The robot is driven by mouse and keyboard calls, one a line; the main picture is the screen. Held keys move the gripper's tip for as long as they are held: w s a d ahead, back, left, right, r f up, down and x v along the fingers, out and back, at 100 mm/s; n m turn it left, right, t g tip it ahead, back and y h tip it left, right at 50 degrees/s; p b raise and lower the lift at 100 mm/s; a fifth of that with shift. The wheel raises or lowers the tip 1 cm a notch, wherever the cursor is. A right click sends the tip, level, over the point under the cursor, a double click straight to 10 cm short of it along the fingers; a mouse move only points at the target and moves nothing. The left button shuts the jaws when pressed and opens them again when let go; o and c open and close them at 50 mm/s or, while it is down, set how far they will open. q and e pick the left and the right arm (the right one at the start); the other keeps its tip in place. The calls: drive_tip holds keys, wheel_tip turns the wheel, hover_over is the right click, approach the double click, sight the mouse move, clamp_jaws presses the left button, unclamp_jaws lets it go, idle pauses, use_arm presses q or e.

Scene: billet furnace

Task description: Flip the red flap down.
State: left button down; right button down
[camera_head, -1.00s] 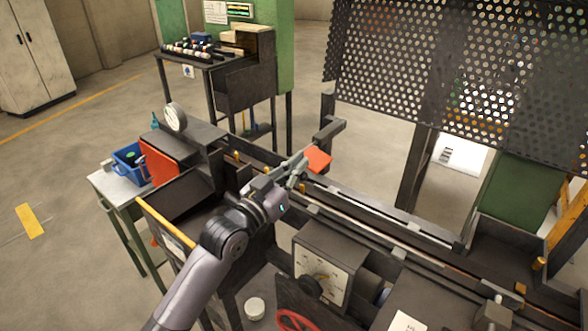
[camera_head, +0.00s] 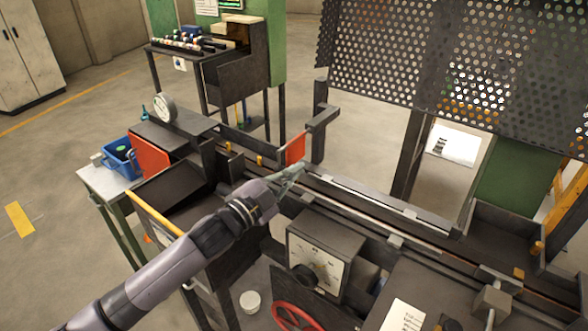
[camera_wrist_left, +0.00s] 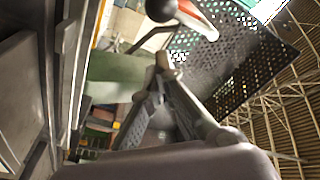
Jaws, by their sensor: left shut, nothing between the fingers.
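The red flap (camera_head: 295,149) is a small flat plate beside the dark bracket post (camera_head: 319,120) at the far side of the machine's rail. It now shows as a roughly vertical face. My left gripper (camera_head: 299,170) is shut and empty, with its fingertips just below the flap's lower edge. Whether they touch it, I cannot tell. In the left wrist view the closed fingertips (camera_wrist_left: 163,62) point up, below a black round knob and a red-and-white edge that I cannot identify surely. My right gripper is not in view.
A perforated dark guard (camera_head: 440,70) hangs at the back right. A dial box (camera_head: 318,262) and a red handwheel (camera_head: 297,317) are at the front. A blue bin (camera_head: 120,158) sits on a side table at left. Open floor lies behind the rail.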

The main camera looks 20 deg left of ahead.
use_arm(q)
drive_tip(key=shift+w+a+f+m+g, duration=0.15)
drive_tip(key=shift+a+f+m, duration=0.2)
drive_tip(key=shift+m, duration=0.75)
drive_tip(key=shift+w+a+f+m+g, duration=0.1)
drive_tip(key=shift+a+f+m+g, duration=0.3)
drive_tip(key=shift+m, duration=0.7)
drive_tip(key=shift+w+a+f+m+t, duration=0.15)
drive_tip(key=shift+f+m, duration=0.35)
drive_tip(key=shift+m, duration=0.6)
drive_tip(key=shift+a, duration=0.1)
